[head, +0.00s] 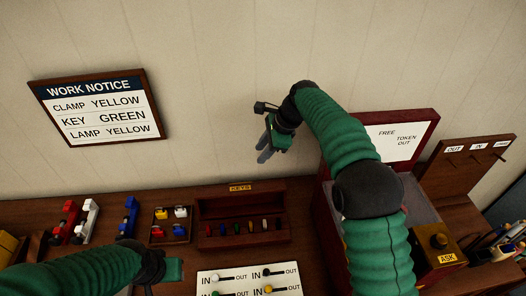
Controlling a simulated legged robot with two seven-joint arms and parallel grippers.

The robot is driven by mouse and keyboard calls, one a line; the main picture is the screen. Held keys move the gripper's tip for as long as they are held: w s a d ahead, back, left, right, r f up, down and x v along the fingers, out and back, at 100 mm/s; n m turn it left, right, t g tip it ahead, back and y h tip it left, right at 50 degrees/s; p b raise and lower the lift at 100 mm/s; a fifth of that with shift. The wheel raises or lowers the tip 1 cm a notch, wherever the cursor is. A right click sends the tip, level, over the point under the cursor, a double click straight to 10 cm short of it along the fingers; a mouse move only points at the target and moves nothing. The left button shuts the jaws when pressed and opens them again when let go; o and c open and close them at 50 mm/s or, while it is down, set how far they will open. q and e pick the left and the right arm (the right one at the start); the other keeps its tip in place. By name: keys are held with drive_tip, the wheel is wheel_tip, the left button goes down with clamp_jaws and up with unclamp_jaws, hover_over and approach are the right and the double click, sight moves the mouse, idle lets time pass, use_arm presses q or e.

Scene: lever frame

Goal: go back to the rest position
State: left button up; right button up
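My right arm comes up from the lower right, and my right gripper (266,150) hangs in the air in front of the pale wall, above the back of the bench. Its grey fingers point down and left, with no held object visible; their gap is too small to judge. My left arm comes in from the lower left, low over the bench front. My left gripper (172,271) is near the bottom edge, left of the white IN/OUT panel (238,275); its fingers are not clear.
A work notice (98,107) hangs on the wall. A wooden key box (242,216) and a small tray of coloured blocks (171,225) stand on the bench. Red, white and blue clamps (130,216) are at left. A dark red token box (395,137) and yellow ASK button box (439,245) stand right.

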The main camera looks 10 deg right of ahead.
drive_tip(key=s+d+f+n+h, duration=0.1)
drive_tip(key=s+d+f+n, duration=0.2)
drive_tip(key=s+n, duration=0.3)
drive_tip(key=s+d+f+n+h, duration=0.2)
drive_tip(key=s+d+f+n, duration=0.2)
drive_tip(key=s, duration=1)
drive_tip(key=s+d+f+n+h, duration=0.1)
drive_tip(key=s+d+f+n, duration=0.2)
drive_tip(key=s+n, duration=0.4)
drive_tip(key=s+d, duration=0.1)
drive_tip(key=s, duration=0.2)
drive_tip(key=shift+s+d+f+n+h, duration=0.2)
drive_tip(key=shift+d+n+h, duration=0.1)
drive_tip(key=shift+d, duration=0.05)
idle(4.6)
